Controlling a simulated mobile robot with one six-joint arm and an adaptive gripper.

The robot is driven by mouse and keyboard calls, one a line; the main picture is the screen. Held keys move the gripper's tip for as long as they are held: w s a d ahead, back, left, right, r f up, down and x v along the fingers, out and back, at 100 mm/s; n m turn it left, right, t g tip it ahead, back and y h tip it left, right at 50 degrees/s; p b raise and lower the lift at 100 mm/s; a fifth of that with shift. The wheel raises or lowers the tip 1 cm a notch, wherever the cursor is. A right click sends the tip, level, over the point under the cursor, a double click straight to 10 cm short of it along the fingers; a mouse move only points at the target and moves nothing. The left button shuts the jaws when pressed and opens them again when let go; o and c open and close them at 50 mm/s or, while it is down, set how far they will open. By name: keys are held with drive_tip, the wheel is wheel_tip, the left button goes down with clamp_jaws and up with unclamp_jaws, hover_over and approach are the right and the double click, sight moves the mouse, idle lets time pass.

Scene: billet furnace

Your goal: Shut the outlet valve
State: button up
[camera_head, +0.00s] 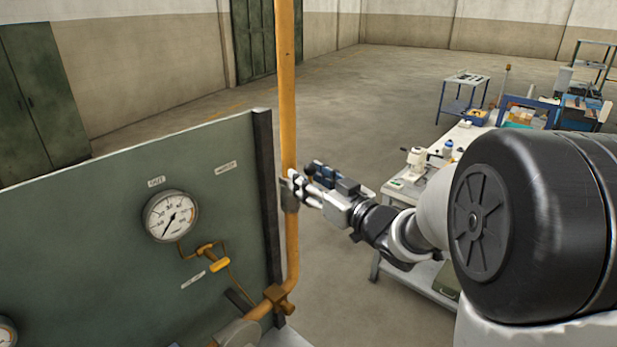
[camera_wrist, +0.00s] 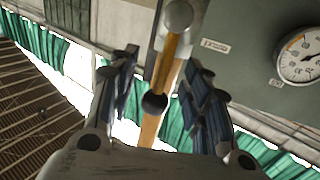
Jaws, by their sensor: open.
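A grey valve body (camera_head: 290,194) sits on a vertical yellow pipe (camera_head: 287,90) at the right edge of a green panel. In the wrist view its round grey hub (camera_wrist: 178,14) carries a yellow lever (camera_wrist: 166,62) with a dark ball end (camera_wrist: 154,103). My gripper (camera_head: 305,183) is beside this valve. In the wrist view my open gripper (camera_wrist: 158,90) has one finger on each side of the lever and ball. I cannot tell whether a finger touches them.
The green panel (camera_head: 100,220) carries a round gauge (camera_head: 170,216) and a small brass valve with a yellow handle (camera_head: 219,265). The pipe bends at a brass fitting (camera_head: 278,297) below. A workbench (camera_head: 462,133) stands behind my arm.

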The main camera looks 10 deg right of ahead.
drive_tip(key=shift+w, duration=0.1)
drive_tip(key=shift+c, duration=0.4)
drive_tip(key=c, duration=0.9)
clamp_jaws()
drive_tip(key=shift+w+f, duration=0.1)
